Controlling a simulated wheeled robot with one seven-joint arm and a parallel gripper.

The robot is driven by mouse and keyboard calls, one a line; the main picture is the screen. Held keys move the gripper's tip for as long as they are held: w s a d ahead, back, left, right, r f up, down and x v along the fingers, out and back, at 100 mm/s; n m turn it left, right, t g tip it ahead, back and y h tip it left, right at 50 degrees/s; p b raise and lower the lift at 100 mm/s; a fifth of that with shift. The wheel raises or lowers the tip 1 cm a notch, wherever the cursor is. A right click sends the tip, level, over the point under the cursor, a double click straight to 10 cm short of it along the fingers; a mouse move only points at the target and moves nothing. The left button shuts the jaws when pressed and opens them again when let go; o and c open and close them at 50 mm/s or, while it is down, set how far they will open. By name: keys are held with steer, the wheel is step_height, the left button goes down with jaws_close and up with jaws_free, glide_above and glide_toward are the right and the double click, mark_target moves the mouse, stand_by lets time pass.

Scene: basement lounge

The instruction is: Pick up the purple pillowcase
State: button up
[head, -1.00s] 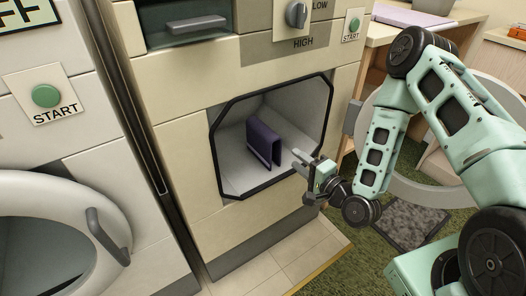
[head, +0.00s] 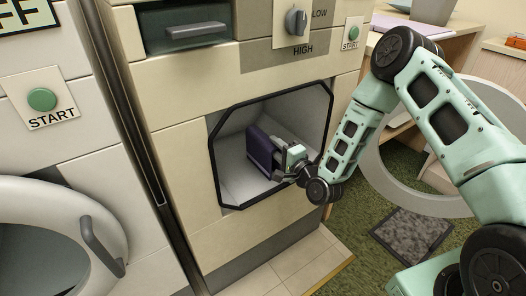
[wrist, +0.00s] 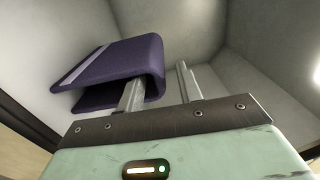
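The purple pillowcase (head: 262,148) stands folded, with a pale stripe, inside the open square dryer drum (head: 232,172). In the wrist view the pillowcase (wrist: 120,62) fills the upper left, its folded edge toward the right. My gripper (head: 280,146) reaches into the drum at the pillowcase's right side. In the wrist view my gripper (wrist: 160,74) has its two fingers apart. The left finger overlaps the opening between the folded layers, and the right finger is beyond the folded edge. I cannot tell whether either finger touches the cloth.
The round dryer door (head: 440,208) hangs open at the right, behind my arm. A white washer (head: 60,165) with a round door stands at the left. A grey mat (head: 412,232) lies on the green carpet.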

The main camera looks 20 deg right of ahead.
mark_target(268, 140)
steer(key=x, duration=0.4)
steer(key=shift+w+a, duration=0.15)
steer(key=shift+w, duration=0.2)
jaws_close()
